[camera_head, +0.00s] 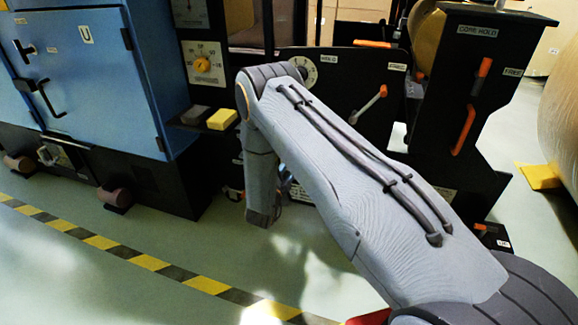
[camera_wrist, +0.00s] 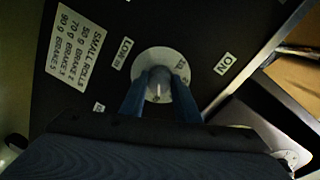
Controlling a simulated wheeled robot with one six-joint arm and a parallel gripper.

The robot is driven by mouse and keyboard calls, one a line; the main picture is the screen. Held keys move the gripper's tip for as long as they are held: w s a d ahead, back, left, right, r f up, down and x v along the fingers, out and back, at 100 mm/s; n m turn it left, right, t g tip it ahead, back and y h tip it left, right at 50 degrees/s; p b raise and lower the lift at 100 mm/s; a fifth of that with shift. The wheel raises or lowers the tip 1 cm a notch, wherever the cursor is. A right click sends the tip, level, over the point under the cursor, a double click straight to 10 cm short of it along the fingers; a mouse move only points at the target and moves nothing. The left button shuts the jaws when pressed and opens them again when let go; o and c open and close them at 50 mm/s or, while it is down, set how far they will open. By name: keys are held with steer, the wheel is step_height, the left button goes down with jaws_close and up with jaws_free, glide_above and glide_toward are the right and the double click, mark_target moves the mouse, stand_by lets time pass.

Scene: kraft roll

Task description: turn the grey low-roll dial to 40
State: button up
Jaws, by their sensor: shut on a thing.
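The low-roll dial (camera_wrist: 163,56) is a pale round disc on a dark panel in the wrist view. Small marks show on its right side, too blurred to read surely. A label starting with LOW (camera_wrist: 122,53) sits left of it. My gripper (camera_wrist: 159,82) has its two blue fingers on either side of the dial's central knob, shut on it. A short white mark shows on the knob between the fingers. The fingers and wrist cover the lower part of the dial.
A white SMALL ROLLS sign (camera_wrist: 75,48) and an ON label (camera_wrist: 226,64) flank the dial.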

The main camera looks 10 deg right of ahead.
steer(key=shift+a+m+p, duration=0.1)
steer(key=shift+m+p, duration=0.4)
steer(key=shift+m, duration=0.3)
steer(key=o, duration=1)
steer(key=shift+o, duration=0.2)
steer(key=shift+s, duration=0.1)
steer(key=p+v, duration=0.2)
steer(key=v, duration=0.5)
steer(key=shift+s, duration=0.35)
steer(key=shift+a, duration=0.1)
